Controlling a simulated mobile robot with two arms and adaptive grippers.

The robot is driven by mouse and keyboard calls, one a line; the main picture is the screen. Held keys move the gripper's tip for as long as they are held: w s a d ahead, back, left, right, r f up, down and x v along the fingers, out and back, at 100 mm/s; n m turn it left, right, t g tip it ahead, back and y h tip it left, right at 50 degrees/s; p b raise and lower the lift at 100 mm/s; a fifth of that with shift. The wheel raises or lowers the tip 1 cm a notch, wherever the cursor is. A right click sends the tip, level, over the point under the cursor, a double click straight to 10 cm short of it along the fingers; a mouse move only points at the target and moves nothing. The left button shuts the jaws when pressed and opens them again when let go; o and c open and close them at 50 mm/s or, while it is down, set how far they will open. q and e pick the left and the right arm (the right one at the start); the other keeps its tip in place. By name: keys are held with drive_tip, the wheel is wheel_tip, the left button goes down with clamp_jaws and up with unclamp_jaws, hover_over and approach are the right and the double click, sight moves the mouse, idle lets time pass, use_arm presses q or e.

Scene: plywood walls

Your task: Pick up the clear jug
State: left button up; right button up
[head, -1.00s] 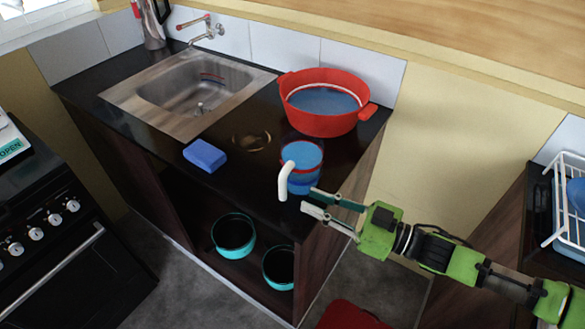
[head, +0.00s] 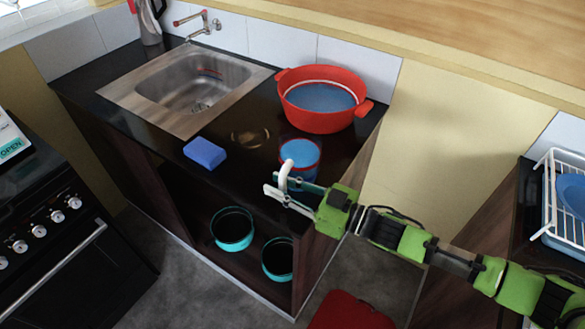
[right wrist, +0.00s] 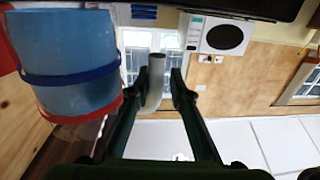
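The clear jug (head: 305,160), filled with blue liquid and with a white handle, stands upright near the front right edge of the black counter. It also shows large at the left of the right wrist view (right wrist: 70,60), with a blue band and a red rim. My right gripper (head: 277,186) is at the handle side of the jug. In the right wrist view my right gripper (right wrist: 164,92) has its fingers apart with the white handle (right wrist: 156,75) between them, close to the left finger. Contact is unclear. My left gripper is not in view.
A red pot (head: 318,118) with blue liquid stands behind the jug. A blue sponge (head: 205,153) lies to its left, by the sink (head: 200,82). Teal pots (head: 233,230) sit on the shelf below. A dish rack (head: 560,205) stands at right.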

clamp_jaws()
drive_tip(key=shift+w+d+f, duration=0.1)
drive_tip(key=shift+w+d, duration=0.05)
drive_tip(key=shift+r, duration=0.25)
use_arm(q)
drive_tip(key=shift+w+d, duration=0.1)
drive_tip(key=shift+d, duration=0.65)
use_arm(e)
drive_tip(key=shift+w+f, duration=0.1)
drive_tip(key=shift+w, duration=0.05)
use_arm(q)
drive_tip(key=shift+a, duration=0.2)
